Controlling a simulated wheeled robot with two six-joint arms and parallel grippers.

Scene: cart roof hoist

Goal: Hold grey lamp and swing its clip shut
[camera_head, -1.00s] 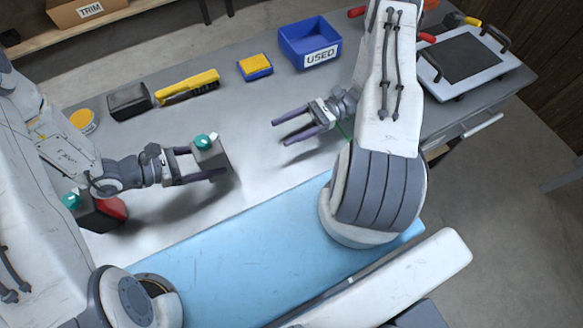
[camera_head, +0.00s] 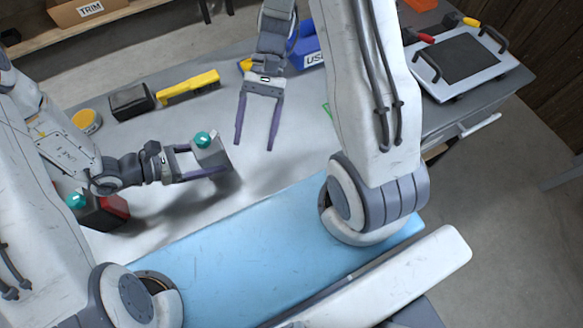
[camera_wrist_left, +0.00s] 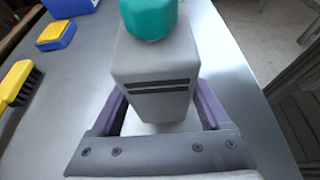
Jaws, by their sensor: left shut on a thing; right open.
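The grey lamp (camera_head: 213,155) is a small grey block with a teal knob on top. My left gripper (camera_head: 207,162) is shut on it above the table, and the left wrist view shows the lamp (camera_wrist_left: 155,75) between the two purple fingers. Two dark slots mark the face toward that camera. I cannot make out its clip in either view. My right gripper (camera_head: 258,146) is open and empty, fingers pointing down the picture, to the right of the lamp and apart from it.
A red and dark lamp (camera_head: 104,212) with a teal knob stands at the left. A yellow brush (camera_head: 188,87), a black box (camera_head: 131,102) and the blue USED bin (camera_head: 312,58) are farther back. A blue mat (camera_head: 250,255) covers the front. A framed panel (camera_head: 462,62) lies at the right.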

